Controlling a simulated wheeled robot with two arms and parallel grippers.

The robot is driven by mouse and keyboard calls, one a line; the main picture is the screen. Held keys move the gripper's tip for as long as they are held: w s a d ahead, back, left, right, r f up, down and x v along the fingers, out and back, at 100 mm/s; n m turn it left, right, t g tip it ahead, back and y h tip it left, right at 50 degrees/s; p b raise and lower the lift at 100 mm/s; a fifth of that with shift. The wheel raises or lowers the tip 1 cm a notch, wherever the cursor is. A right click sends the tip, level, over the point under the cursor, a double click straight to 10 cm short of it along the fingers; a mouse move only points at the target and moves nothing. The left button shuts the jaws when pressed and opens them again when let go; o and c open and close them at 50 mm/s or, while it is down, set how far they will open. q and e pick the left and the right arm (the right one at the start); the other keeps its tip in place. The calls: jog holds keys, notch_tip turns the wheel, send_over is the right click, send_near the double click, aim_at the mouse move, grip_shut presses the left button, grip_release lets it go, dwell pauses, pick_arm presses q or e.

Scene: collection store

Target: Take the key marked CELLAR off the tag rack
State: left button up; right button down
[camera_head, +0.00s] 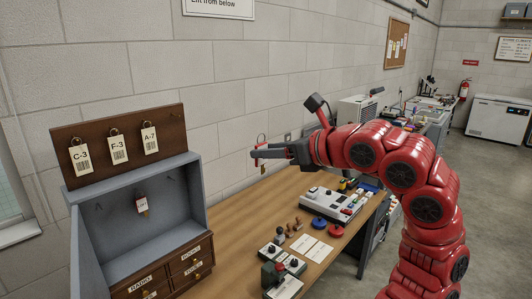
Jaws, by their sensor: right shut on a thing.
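The wooden tag rack (95,133) stands at the left on top of a grey open cabinet. Tags C-3 (81,158), F-3 (118,149) and A-7 (150,140) hang on it by rings. None of these reads CELLAR. My right gripper (257,153) is shut on a small ringed thing (262,138), seemingly a key with a tag, in the air right of the rack. Its marking cannot be read and the fingers partly hide it. My left gripper is not in view.
Below are small labelled wooden drawers (190,262). The bench strip beside the cabinet is clear.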

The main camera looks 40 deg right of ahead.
jog(key=shift+s, duration=0.4)
jog(key=shift+s+d+b, duration=0.1)
jog(key=shift+b, duration=0.2)
jog(key=s+d+b, duration=0.1)
jog(key=s+b, duration=0.4)
jog(key=s, duration=0.3)
jog(key=shift+s+d, duration=0.3)
jog(key=shift+d, duration=0.1)
dwell(0.3)
